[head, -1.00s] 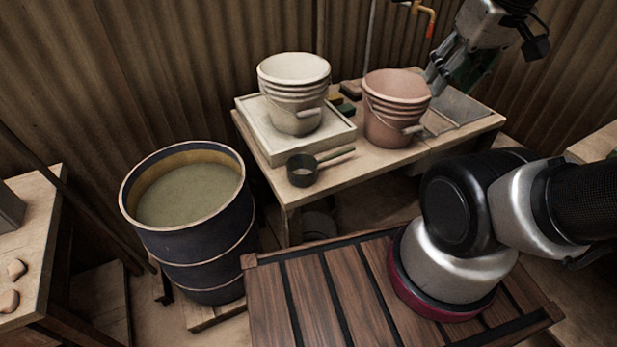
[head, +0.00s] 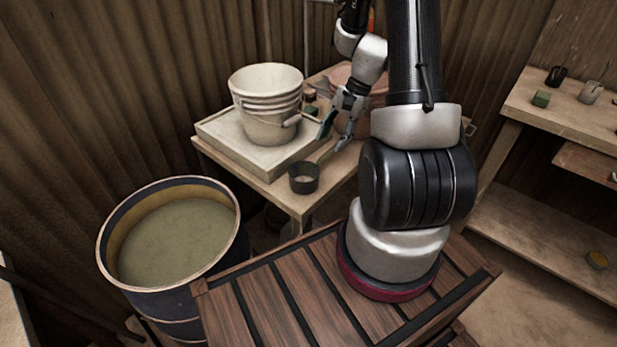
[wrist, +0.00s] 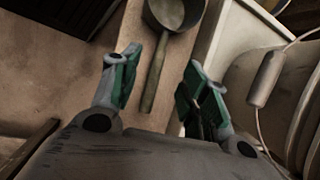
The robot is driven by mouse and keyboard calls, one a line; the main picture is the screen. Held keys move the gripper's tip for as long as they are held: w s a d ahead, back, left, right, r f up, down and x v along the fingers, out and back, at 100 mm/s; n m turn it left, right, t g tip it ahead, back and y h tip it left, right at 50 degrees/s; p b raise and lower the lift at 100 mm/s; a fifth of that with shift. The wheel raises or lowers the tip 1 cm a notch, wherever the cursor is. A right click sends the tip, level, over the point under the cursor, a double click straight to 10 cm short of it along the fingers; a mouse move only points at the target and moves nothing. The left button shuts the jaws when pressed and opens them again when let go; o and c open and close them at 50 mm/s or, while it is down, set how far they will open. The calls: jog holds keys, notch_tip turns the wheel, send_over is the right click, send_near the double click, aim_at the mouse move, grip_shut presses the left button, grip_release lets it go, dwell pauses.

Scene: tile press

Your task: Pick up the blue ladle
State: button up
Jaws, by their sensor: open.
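The ladle (head: 304,178) looks dark grey-green rather than blue. It lies on the wooden table near its front edge, beside the pale square tray. Its handle runs back toward my gripper (head: 334,138) and is partly hidden there in the head view. In the wrist view the ladle's handle (wrist: 155,76) shows between the two spread fingers of my gripper (wrist: 161,60), and the bowl lies beyond the fingertips, cut by the top edge. My gripper is open and points down over the handle. I cannot tell the height left between fingers and handle.
A white bucket (head: 266,118) stands on the pale tray (head: 222,137), close to my gripper. A pink bucket (head: 350,74) is behind my arm. A barrel of murky liquid (head: 172,240) stands at the left. Shelves (head: 565,110) are at the right.

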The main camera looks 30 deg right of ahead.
aim_at(324, 155)
jog(key=x, duration=0.8)
jog(key=shift+s, duration=0.1)
jog(key=shift+c, duration=0.2)
grip_shut()
